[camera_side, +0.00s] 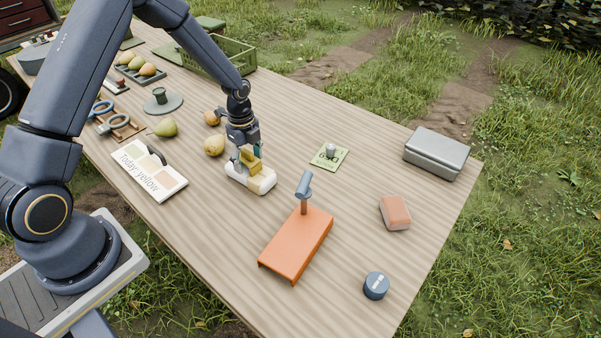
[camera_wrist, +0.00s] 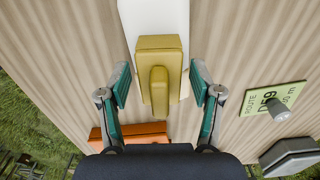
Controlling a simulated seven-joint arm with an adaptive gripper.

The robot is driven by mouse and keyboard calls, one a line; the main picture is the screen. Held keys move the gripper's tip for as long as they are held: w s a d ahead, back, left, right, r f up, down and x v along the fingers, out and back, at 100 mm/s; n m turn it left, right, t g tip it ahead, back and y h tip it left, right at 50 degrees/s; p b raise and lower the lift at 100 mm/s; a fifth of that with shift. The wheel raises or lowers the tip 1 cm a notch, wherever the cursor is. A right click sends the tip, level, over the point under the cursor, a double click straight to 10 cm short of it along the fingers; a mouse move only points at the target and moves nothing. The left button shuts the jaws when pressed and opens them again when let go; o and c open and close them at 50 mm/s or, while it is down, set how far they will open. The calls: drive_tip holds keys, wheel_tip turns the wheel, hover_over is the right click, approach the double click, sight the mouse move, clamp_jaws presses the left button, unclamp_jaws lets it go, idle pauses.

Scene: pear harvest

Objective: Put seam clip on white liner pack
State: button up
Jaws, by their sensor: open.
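The white liner pack (camera_side: 262,184) lies on the wooden table near its middle; in the wrist view (camera_wrist: 150,16) it runs up to the top edge. The yellow seam clip (camera_side: 251,163) appears to rest on top of the pack. In the wrist view the clip (camera_wrist: 160,58) has a raised ridge and covers part of the pack. My gripper (camera_side: 245,160) is low over the clip. Its teal fingers (camera_wrist: 160,84) are open, one on each side of the clip, with visible gaps. Part of the clip is hidden by the gripper in the side view.
An orange stand (camera_side: 295,245) with a blue-grey head is close in front. Pears (camera_side: 214,146) lie just behind my gripper. A green route card (camera_side: 329,156), a grey case (camera_side: 436,153), a pinkish block (camera_side: 395,212) and a blue round tin (camera_side: 376,285) are to the right.

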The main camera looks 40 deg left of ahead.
sight(246, 151)
wheel_tip(246, 151, up, 12)
drive_tip(key=shift+f, duration=0.15)
drive_tip(key=s+d+r+n+t+y, duration=0.1)
drive_tip(key=s+d+r+n, duration=0.1)
drive_tip(key=s+r+n, duration=0.35)
drive_tip(key=s+d+r+n+t, duration=0.1)
drive_tip(key=s+r+n, duration=0.15)
drive_tip(key=r, duration=0.55)
drive_tip(key=s+d+r+n+t, duration=0.1)
drive_tip(key=s+d+r+n, duration=0.1)
drive_tip(key=s+n, duration=0.3)
drive_tip(key=s+d+r+n+t+h, duration=0.1)
drive_tip(key=s+d+r+n+t, duration=0.1)
drive_tip(key=s+n, duration=0.3)
drive_tip(key=s+r, duration=0.1)
drive_tip(key=s, duration=0.3)
drive_tip(key=shift+r+t, duration=0.2)
drive_tip(key=shift+t, duration=0.1)
